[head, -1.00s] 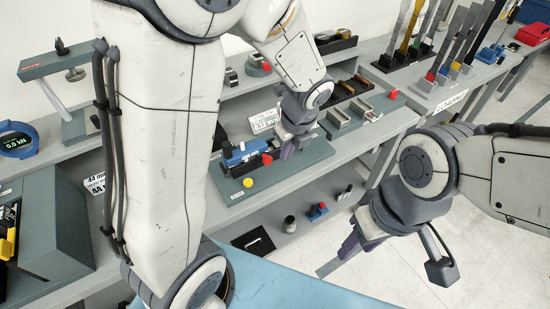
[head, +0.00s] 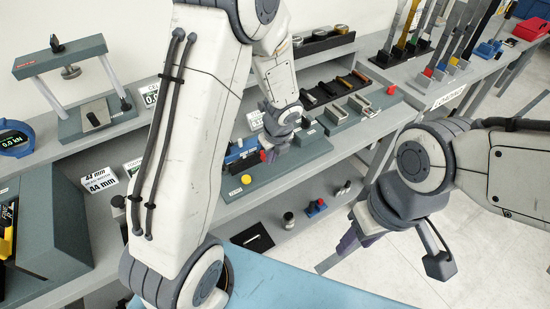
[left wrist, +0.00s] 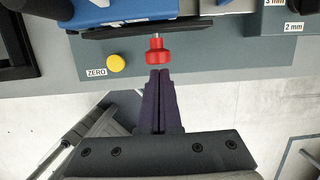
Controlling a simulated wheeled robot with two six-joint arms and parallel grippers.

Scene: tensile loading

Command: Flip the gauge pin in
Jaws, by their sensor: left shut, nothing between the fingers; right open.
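The gauge pin appears to be the red-headed pin (left wrist: 158,52) with a short metal stem, standing out from the black edge of a blue device (left wrist: 130,12) in the left wrist view. The blue device (head: 236,156) and a bit of red (head: 263,155) also show in the head view. My left gripper (left wrist: 158,76) is shut and empty, its fingertips just below the red head in the left wrist view; whether they touch it is unclear. It also shows in the head view (head: 270,152). My right gripper (head: 342,247) is open, hanging above the floor away from the bench.
A yellow ZERO button (left wrist: 115,62) sits on the grey base plate (left wrist: 215,65), left of the pin. A block labelled 2 mm (left wrist: 285,20) is at upper right. Metal trays (head: 340,118) stand behind the plate. A test frame (head: 95,115) stands at the left.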

